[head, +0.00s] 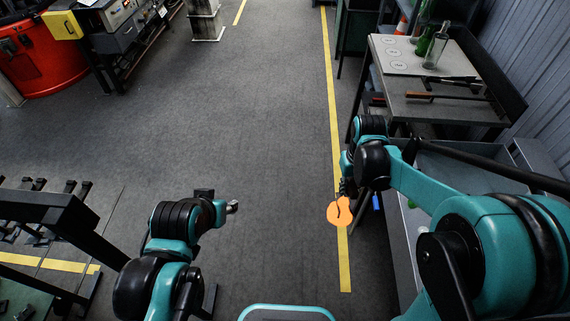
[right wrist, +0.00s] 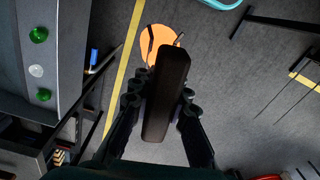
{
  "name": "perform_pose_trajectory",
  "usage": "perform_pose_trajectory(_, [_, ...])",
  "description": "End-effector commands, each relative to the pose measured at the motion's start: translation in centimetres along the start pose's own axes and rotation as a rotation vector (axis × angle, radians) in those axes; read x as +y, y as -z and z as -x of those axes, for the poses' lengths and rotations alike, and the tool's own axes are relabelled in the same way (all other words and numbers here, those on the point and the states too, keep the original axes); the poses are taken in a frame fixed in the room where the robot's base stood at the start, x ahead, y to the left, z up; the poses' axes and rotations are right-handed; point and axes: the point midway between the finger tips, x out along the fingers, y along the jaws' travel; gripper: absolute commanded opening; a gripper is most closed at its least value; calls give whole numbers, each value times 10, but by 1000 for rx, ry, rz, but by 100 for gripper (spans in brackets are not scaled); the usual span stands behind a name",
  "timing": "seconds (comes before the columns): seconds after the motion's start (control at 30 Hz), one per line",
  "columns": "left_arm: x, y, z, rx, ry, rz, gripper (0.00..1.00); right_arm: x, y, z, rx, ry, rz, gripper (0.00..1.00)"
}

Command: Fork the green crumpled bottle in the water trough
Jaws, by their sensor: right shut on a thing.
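My right gripper (head: 346,188) is shut on the dark handle (right wrist: 168,95) of a tool with a flat orange slotted head (head: 340,211). The tool is in the air beside the grey water trough (head: 402,250), over the floor. The orange head shows beyond the handle in the right wrist view (right wrist: 157,45). The trough (right wrist: 70,50) there holds two green things (right wrist: 38,34) (right wrist: 44,94) and a pale one (right wrist: 36,71) between them. I cannot tell which green one is the crumpled bottle. My left gripper (head: 232,207) is low over the floor; its jaws are unclear.
A dark rack (head: 60,215) stands at the left. A yellow line (head: 334,110) runs along the floor. The middle floor is clear.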

Motion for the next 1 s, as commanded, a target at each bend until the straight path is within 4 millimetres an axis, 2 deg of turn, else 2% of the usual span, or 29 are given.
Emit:
perform_pose_trajectory(0.03, [0, 15, 20, 0, 0, 0, 40, -15, 0, 26, 0, 1, 92, 0])
perform_pose_trajectory(0.3, [0, 68, 94, 0, 0, 0, 40, -108, -12, 127, -1, 1, 776, 0])
perform_pose_trajectory(0.4, [0, 83, 115, 0, 0, 0, 40, -138, -21, 157, -1, 1, 1006, 0])
perform_pose_trajectory(0.5, [0, 94, 131, 0, 0, 0, 40, -160, -29, 179, -1, 1, 1189, 0])
perform_pose_trajectory(0.7, [0, 104, 145, 0, 0, 0, 40, -183, -38, 199, -2, 1, 1389, 0])
perform_pose_trajectory(1.0, [0, 104, 145, 0, 0, 0, 40, -182, -40, 198, -1, 2, 1416, 0])
